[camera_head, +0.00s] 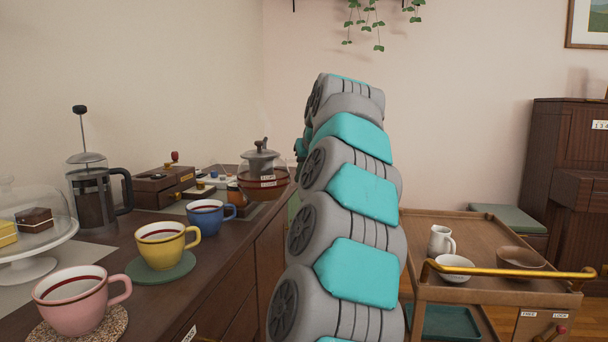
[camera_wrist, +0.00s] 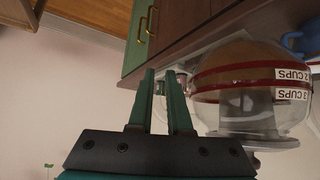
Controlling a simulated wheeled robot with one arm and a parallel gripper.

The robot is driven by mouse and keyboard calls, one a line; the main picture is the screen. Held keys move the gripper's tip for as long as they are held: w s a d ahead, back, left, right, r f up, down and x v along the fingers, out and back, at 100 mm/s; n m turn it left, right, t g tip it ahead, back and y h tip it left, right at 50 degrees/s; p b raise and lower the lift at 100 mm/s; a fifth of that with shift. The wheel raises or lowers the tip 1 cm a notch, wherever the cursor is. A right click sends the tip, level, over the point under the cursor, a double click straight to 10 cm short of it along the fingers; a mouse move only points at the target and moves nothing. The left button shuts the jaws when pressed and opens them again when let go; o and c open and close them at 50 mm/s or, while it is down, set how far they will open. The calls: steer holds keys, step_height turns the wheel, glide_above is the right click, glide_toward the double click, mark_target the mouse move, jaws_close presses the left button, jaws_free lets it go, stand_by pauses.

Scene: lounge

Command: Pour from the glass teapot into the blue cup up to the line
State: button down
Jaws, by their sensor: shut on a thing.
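The glass teapot (camera_head: 263,187) has a grey lid and brown liquid inside, and looks upright at the far end of the counter. In the wrist view the teapot (camera_wrist: 240,80) appears upside down, with red bands labelled "2 CUPS" and "3 CUPS". My gripper (camera_wrist: 162,80) is shut on the teapot's handle, which is mostly hidden between the fingers; my arm hides the gripper in the head view. I cannot tell whether the teapot touches the counter. The blue cup (camera_head: 209,221) stands upright in front and left of the teapot, with a red line inside. Its liquid level is unclear.
A yellow cup (camera_head: 165,248) and a pink cup (camera_head: 75,306) stand nearer on coasters. A French press (camera_head: 93,200), a cake dome (camera_head: 30,220) and a wooden box (camera_head: 158,188) line the wall side. A cart (camera_head: 490,290) with a jug and bowls stands right.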

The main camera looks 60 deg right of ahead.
steer(key=shift+f+b, duration=0.55)
steer(key=shift+f, duration=0.1)
steer(key=shift+r, duration=0.45)
steer(key=shift+s+d+r+n+g+h+p, duration=0.1)
steer(key=shift+r+n+g+h+p, duration=0.2)
steer(key=shift+r, duration=0.35)
steer(key=shift+s+d+r+g+h+p, duration=0.1)
steer(key=shift+r+h+p, duration=0.25)
steer(key=shift+r, duration=0.3)
steer(key=shift+w+r+n+h+p, duration=0.1)
steer(key=shift+r+n+h+p, duration=0.25)
steer(key=shift+r, duration=0.9)
steer(key=shift+a+r+g+h, duration=0.1)
steer(key=shift+r+g+h, duration=0.25)
steer(key=shift+r, duration=0.5)
steer(key=shift+r, duration=0.1)
stand_by(0.8)
steer(key=shift+a+r+n+p, duration=0.1)
steer(key=shift+r+n+p, duration=0.1)
steer(key=shift+n+p, duration=0.2)
stand_by(2.2)
